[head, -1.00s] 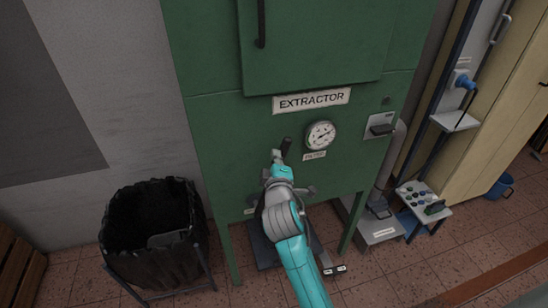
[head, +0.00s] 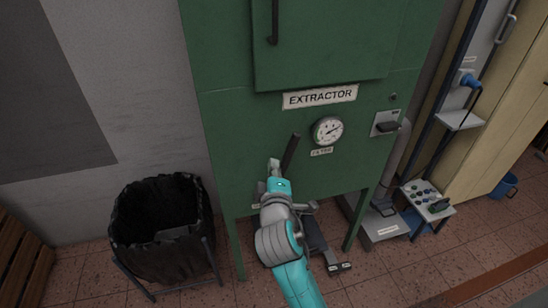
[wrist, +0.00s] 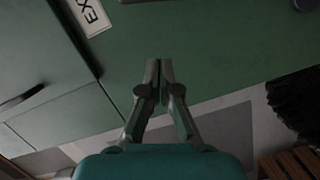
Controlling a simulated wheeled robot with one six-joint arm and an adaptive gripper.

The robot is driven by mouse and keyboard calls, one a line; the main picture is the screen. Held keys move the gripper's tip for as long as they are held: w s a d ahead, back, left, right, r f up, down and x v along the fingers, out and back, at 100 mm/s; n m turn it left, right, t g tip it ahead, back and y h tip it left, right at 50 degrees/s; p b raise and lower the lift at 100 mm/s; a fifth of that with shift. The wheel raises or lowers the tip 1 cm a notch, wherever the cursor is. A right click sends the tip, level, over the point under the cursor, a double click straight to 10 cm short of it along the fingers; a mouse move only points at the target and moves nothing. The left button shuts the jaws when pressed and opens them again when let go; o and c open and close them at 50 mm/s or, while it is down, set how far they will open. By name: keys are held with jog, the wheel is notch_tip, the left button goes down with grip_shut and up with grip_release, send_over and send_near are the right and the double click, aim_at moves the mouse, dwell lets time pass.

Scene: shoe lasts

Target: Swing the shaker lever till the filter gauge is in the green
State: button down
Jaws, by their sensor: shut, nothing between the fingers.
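The green extractor cabinet (head: 215,130) stands in front of me. The round white filter gauge (head: 328,130) is on its front, below the EXTRACTOR sign; its needle and coloured zones are too small to read surely. The dark shaker lever (head: 290,154) shows as a slanted bar left of and below the gauge. My gripper (head: 274,163) is just left of the lever in the head view; I cannot tell whether they touch. In the wrist view the fingers of my gripper (wrist: 160,65) are together and empty, over the green panel. The lever is not clear there.
A black-lined bin (head: 160,220) stands left of the cabinet. A grey switch box (head: 386,123) is on the cabinet's right side. A small table with coloured knobs (head: 428,200) and a hose unit stand at right. A pedal-like part (head: 338,267) sits low beneath.

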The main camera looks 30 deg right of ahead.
jog(key=shift+v, duration=1)
jog(key=c, duration=1.5)
grip_release()
jog(key=shift+s+a, duration=0.1)
jog(key=shift+s, duration=0.1)
jog(key=shift+c, duration=0.2)
jog(key=o, duration=0.4)
jog(key=shift+f+m, duration=0.15)
jog(key=shift+m, duration=0.15)
jog(key=shift+o, duration=1.1)
jog(key=d+m, duration=0.1)
jog(key=d+f+m+y, duration=0.1)
jog(key=m, duration=0.1)
jog(key=d+f+m+y, duration=0.1)
jog(key=m, duration=0.1)
jog(key=shift+w+d+f+t, duration=0.1)
jog(key=shift+d+f+t, duration=0.1)
jog(key=shift+d+t, duration=0.15)
jog(key=m+t+y, duration=0.1)
jog(key=m+t, duration=0.1)
jog(key=m, duration=0.7)
send_near(293, 150)
jog(key=shift+m, duration=0.3)
jog(key=x, duration=1.1)
jog(key=shift+w, duration=0.1)
grip_shut()
